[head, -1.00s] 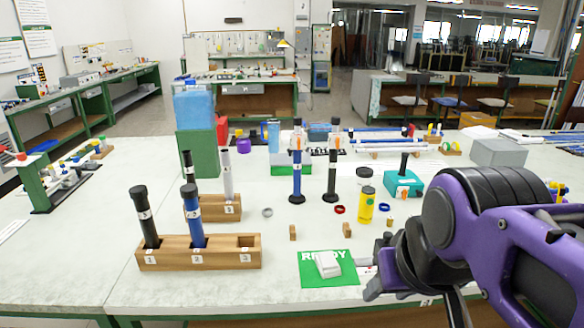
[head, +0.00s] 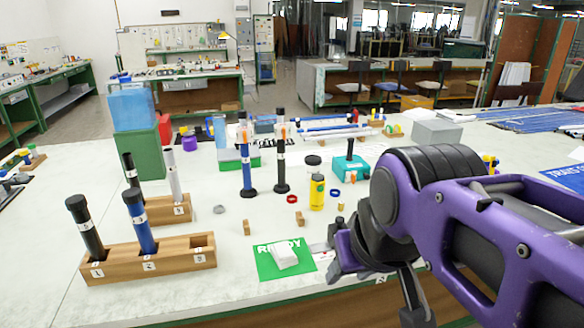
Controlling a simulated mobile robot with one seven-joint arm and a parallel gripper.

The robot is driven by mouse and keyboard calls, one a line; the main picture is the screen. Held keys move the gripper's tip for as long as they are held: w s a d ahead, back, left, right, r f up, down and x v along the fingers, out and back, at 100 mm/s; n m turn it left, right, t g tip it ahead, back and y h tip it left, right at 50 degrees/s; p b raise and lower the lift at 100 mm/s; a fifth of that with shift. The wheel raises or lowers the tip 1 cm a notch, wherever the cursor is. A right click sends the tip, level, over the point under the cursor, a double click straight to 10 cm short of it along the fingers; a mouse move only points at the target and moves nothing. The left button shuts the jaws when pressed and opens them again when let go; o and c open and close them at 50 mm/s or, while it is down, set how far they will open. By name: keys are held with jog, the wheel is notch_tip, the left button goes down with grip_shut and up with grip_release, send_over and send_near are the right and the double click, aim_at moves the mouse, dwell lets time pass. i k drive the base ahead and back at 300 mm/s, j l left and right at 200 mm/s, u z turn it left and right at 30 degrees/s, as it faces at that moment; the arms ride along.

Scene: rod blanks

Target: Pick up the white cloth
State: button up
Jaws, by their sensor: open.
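The white cloth (head: 283,256) is a small folded pad. It lies on the green mat marked READY (head: 269,268) near the front edge of the table. My gripper (head: 370,295) is to the right of the mat, over the table's front edge, with its jaws open and nothing seen between them. One dark finger is near the mat's right side and the other hangs lower. The gripper is apart from the cloth. The purple arm hides part of the table behind it.
A wooden rack (head: 150,259) with a black and a blue rod stands at front left, a second rack (head: 170,209) behind it. Small wooden blocks (head: 246,227), a yellow bottle (head: 317,192) and upright rods (head: 281,165) stand beyond the mat.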

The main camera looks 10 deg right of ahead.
aim_at(283, 257)
jog(key=z, duration=1.35)
jog(key=u, duration=1.5)
jog(key=i+l+u, duration=0.2)
jog(key=l+u, duration=0.2)
jog(key=l, duration=0.2)
jog(key=i+l+u, duration=0.2)
jog(key=l, duration=0.15)
jog(key=k, duration=0.05)
